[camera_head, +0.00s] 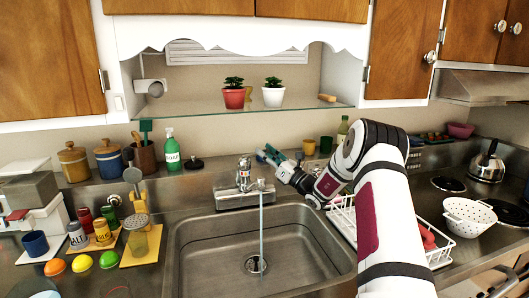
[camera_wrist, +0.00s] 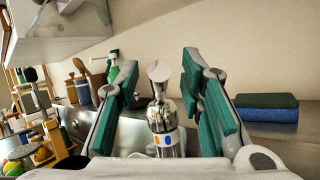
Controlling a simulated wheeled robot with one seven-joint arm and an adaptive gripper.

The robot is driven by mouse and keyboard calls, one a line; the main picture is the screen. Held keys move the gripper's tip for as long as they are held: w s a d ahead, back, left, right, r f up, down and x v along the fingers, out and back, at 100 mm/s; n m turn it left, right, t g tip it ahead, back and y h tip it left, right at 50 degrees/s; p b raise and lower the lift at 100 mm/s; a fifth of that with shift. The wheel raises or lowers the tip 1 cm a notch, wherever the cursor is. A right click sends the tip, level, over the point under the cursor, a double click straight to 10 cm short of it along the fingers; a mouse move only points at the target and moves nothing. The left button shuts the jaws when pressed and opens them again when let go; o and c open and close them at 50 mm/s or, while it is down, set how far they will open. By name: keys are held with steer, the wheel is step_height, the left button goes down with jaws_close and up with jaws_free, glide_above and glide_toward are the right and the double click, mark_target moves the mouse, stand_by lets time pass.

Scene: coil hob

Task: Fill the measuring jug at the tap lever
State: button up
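The chrome tap (camera_head: 243,176) stands behind the sink, with its lever on top. In the wrist view the lever (camera_wrist: 159,72) shows between my fingers, above the tap body (camera_wrist: 164,115) with its yellow and blue marks. My gripper (camera_head: 268,155) is open, its teal pads apart on both sides of the lever; I cannot make out any contact. A thin pale-blue stream (camera_head: 261,225) falls from the spout to the drain. No jug shows under the spout.
The sink basin (camera_head: 205,255) is otherwise empty. A white dish rack (camera_head: 437,257) and a white colander (camera_head: 468,216) are at the right. Jars, coloured balls and a green soap bottle (camera_head: 171,150) are at the left. A glass shelf (camera_head: 205,108) with two potted plants hangs above the tap.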

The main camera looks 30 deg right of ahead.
steer(key=shift+w+a+r, duration=0.15)
steer(key=shift+w+r, duration=0.05)
steer(key=shift+w, duration=0.2)
jaws_close()
steer(key=shift+f, duration=0.1)
steer(key=shift+f+t+b, duration=0.5)
steer(key=shift+f+b, duration=0.1)
steer(key=shift+b, duration=0.2)
steer(key=shift+s+f+m+t+b, duration=0.3)
steer(key=shift+s+f+t+b, duration=0.1)
steer(key=shift+t+b, duration=0.4)
